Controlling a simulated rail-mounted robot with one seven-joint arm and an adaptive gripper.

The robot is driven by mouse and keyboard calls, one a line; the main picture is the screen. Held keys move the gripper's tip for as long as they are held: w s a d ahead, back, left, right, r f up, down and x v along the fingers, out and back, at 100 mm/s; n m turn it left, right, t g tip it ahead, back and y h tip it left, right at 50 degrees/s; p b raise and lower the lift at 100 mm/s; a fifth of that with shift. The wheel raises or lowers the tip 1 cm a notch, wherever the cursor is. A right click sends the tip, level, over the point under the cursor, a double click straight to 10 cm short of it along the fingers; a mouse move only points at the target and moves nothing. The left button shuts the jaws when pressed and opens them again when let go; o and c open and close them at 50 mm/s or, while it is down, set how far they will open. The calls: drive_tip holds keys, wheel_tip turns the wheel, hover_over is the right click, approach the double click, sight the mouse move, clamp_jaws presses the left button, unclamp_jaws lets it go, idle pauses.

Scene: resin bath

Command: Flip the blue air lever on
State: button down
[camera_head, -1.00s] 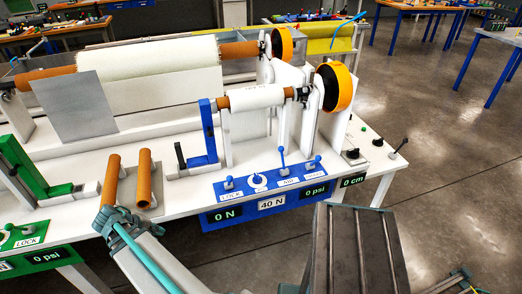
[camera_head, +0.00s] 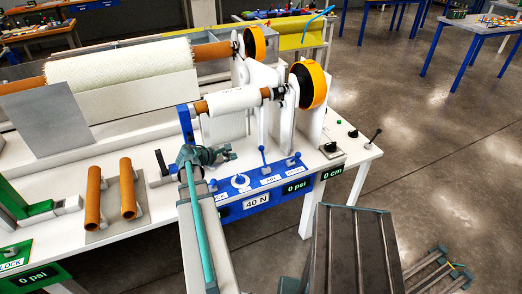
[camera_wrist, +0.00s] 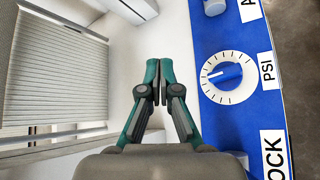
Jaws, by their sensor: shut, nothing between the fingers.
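The blue air lever (camera_head: 264,157) stands upright on the blue control panel (camera_head: 228,203), just behind the AIR label, in the head view. In the wrist view, a blue lever's grey base (camera_wrist: 214,7) shows at the top edge beside a cut-off label starting with A. My gripper (camera_head: 228,154) is shut and empty, left of the air lever and apart from it, above the white table behind the panel's left part. In the wrist view its fingertips (camera_wrist: 159,66) meet left of the PSI dial (camera_wrist: 227,77).
Another blue lever (camera_head: 292,160) stands right of the air lever. The LOCK lever (camera_head: 213,185) is to the left, close to my arm. The 0 psi display (camera_head: 296,187) is on the panel front. A white roll (camera_head: 232,101) on its stand rises behind.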

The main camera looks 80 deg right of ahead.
sight(264, 158)
drive_tip(key=shift+s+d+r, duration=0.15)
drive_tip(key=shift+s+d, duration=0.4)
drive_tip(key=shift+s, duration=0.2)
drive_tip(key=shift+d, duration=0.1)
drive_tip(key=p+x, duration=0.3)
drive_tip(key=x, duration=0.6)
drive_tip(key=shift+s+d, duration=0.15)
drive_tip(key=shift+s+a+r+p, duration=0.25)
drive_tip(key=shift+s+r+p, duration=0.65)
drive_tip(key=shift+r, duration=0.25)
drive_tip(key=shift+s+r, duration=0.3)
drive_tip(key=shift+s+a+b, duration=0.1)
drive_tip(key=shift+a+b, duration=0.05)
drive_tip(key=shift+b, duration=0.15)
